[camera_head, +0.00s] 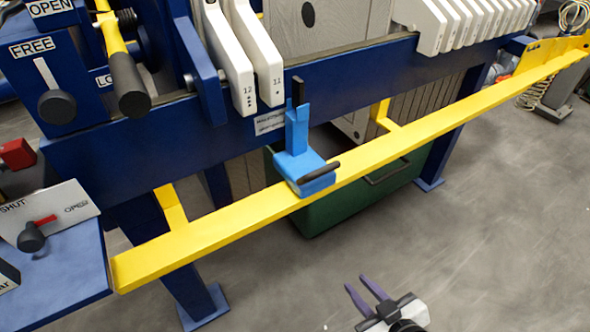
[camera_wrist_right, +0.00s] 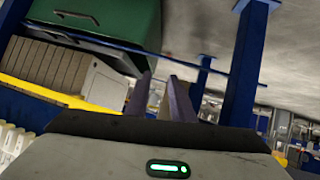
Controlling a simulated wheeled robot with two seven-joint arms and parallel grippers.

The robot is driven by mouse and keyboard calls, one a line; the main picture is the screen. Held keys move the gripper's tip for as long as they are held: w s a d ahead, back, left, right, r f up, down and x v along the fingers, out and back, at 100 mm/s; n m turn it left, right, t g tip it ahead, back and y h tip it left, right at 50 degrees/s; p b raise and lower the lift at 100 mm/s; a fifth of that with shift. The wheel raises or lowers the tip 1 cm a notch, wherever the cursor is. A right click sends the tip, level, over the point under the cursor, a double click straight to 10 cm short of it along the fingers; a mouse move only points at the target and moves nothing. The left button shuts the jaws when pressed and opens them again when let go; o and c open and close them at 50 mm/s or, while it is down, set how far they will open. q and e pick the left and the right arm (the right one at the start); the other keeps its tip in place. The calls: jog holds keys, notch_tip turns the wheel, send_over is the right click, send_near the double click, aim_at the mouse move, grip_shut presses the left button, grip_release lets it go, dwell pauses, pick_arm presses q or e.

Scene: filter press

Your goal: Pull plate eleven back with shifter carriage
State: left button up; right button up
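Plate eleven (camera_head: 268,82) is a white plate handle marked 11, hanging on the blue press beam right beside plate twelve (camera_head: 240,86), marked 12. The blue shifter carriage (camera_head: 300,165) sits on the yellow rail, just right of and below plate eleven, with a dark upright tip and a black handle (camera_head: 320,170) pointing right. My right gripper (camera_head: 366,290) is low in the head view, over the floor, well apart from the carriage. Its two purple fingers are spaced apart and empty; they also show in the right wrist view (camera_wrist_right: 160,97). My left gripper is not in view.
The yellow rail (camera_head: 430,142) runs along the front of the blue press beam (camera_head: 380,72). A group of white plates (camera_head: 470,25) hangs at the upper right. A green bin (camera_head: 390,190) stands under the press. A control panel (camera_head: 45,215) is at the left. Floor at the lower right is clear.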

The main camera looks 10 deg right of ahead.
jog(key=w+d+r+n+t, duration=0.3)
jog(key=w+r, duration=0.3)
jog(key=n+g+y+b, duration=0.3)
jog(key=n+y, duration=0.6)
jog(key=n, duration=1)
send_near(328, 172)
jog(key=w, duration=0.1)
jog(key=x, duration=1)
jog(key=shift+s+a, duration=0.2)
jog(key=shift+a, duration=0.05)
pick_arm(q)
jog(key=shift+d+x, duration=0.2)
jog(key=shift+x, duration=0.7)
pick_arm(e)
jog(key=shift+w, duration=0.1)
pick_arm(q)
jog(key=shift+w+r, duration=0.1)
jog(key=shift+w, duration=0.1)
pick_arm(e)
grip_shut()
